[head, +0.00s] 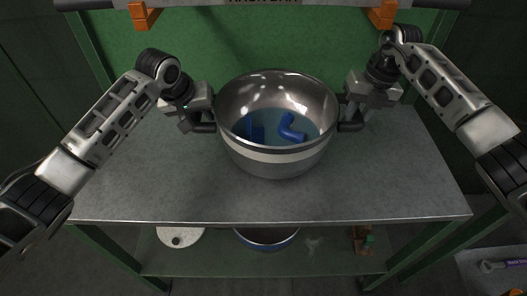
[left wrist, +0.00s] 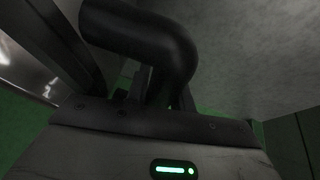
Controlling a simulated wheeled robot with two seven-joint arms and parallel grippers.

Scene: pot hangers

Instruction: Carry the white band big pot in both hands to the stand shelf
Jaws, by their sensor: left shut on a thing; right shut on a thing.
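The white band big pot (head: 275,158) is a large steel pot with a pale band around its side, in the middle of the head view. It is upright, at the grey top of the stand; I cannot tell if its base touches the top. Blue pieces (head: 290,128) lie inside it. My left gripper (head: 205,122) is shut on the pot's left handle, a dark bent bar (left wrist: 150,35) in the left wrist view. My right gripper (head: 350,120) is shut on the right handle.
The grey top (head: 130,190) is clear around the pot. A lower green shelf (head: 210,262) holds a blue-banded pot (head: 266,239), a white lid (head: 180,237) and a small orange-and-green item (head: 364,240). Orange hooks (head: 143,16) hang from the rack bar above. A grey surface with a purple-marked tool (head: 500,265) is at lower right.

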